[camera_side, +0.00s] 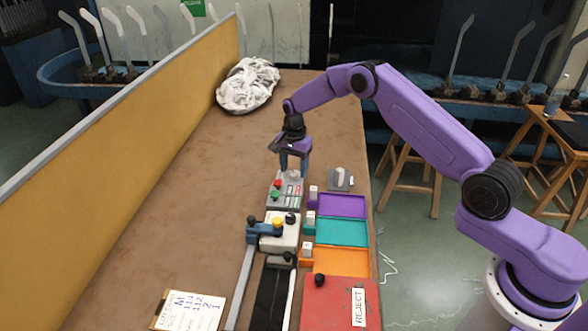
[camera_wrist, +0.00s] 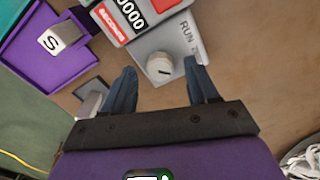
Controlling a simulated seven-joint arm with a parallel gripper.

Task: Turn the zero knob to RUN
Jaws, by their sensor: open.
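The zero knob (camera_wrist: 159,67) is a round, pale grey knob on a grey plate (camera_wrist: 150,48) in the wrist view. A small light mark shows on its face; I cannot tell which label it points at. The word RUN is printed to its upper right, with another label partly cut off by a finger. My gripper (camera_wrist: 160,72) is open, with one finger on each side of the knob and a gap showing around it. In the side view my gripper (camera_side: 294,168) points down at the far end of the control panel (camera_side: 285,192), and the knob is hidden there.
The panel has red and green buttons and a counter (camera_wrist: 130,15). A grey block with a pale piece (camera_side: 340,181) stands to the right. Purple (camera_side: 342,206), teal (camera_side: 342,232) and orange (camera_side: 342,262) trays lie nearer. A white cloth pile (camera_side: 248,85) sits farther back.

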